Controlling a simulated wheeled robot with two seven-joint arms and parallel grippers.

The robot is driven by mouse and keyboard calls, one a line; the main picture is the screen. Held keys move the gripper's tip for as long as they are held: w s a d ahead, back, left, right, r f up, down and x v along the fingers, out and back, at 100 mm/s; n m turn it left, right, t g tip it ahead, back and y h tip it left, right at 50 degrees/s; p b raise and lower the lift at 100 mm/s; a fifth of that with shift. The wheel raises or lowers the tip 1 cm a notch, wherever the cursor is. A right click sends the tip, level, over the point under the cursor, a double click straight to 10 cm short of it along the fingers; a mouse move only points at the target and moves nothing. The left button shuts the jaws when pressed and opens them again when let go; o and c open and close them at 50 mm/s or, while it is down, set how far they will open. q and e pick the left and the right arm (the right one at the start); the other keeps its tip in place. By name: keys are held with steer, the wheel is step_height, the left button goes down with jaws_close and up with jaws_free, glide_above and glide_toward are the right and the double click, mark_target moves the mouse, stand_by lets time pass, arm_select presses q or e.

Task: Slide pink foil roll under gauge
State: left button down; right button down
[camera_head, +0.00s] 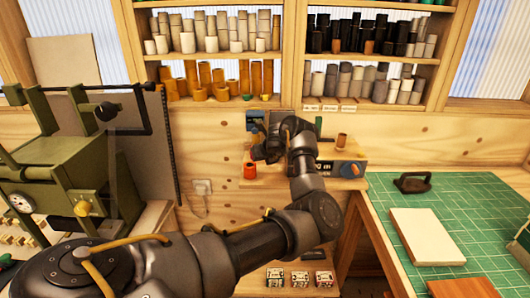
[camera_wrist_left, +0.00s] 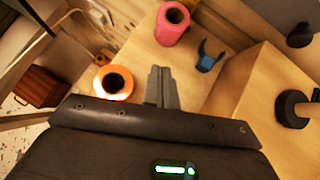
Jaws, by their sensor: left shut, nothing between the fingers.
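A pink foil roll (camera_wrist_left: 172,23) stands on the wooden ledge in the left wrist view, its dark core opening facing up. In the head view I cannot make it out; my arm covers part of the ledge. My left gripper (camera_wrist_left: 161,86) is shut and empty, its fingertips short of the pink roll and apart from it. A blue forked piece (camera_wrist_left: 209,56) lies right of the pink roll; I cannot tell whether it belongs to the gauge. In the head view my left gripper (camera_head: 262,152) is over the wall ledge. My right gripper is not in view.
An orange roll (camera_wrist_left: 113,83) stands close left of my fingers; it also shows in the head view (camera_head: 249,171). A wooden box (camera_wrist_left: 265,85) stands at the right. A green press (camera_head: 70,150) is at the left, and a green cutting mat (camera_head: 460,205) at the right.

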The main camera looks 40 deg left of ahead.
arm_select(q)
steer(key=b+v, duration=0.2)
steer(key=v, duration=0.7)
steer(key=shift+w+a, duration=0.1)
steer(key=shift+a, duration=0.05)
